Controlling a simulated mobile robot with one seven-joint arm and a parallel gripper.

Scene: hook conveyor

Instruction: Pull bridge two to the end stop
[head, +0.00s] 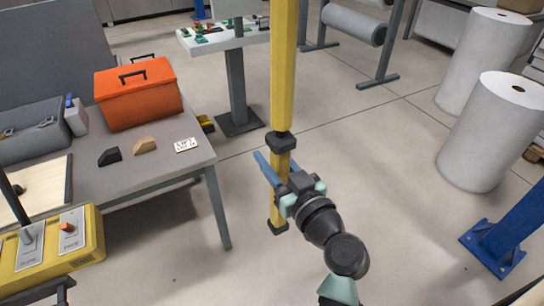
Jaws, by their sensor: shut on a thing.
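A yellow upright bar (283,70) comes down from the top of the head view. Below a black collar it narrows to a yellow grip (278,208) with a black end cap, which hangs above the floor. My gripper (274,172) reaches it from the lower right and is shut on this grip just below the collar. A long blue finger shows on the left side of the grip; the other finger is partly hidden. Bridge two itself, its rail and the end stop cannot be made out in this view.
A grey table (190,163) at left holds an orange toolbox (138,98) and small blocks. A yellow lever box (55,250) is at lower left. White rolls (482,130) and a blue post foot (492,248) stand at right. Floor around the grip is clear.

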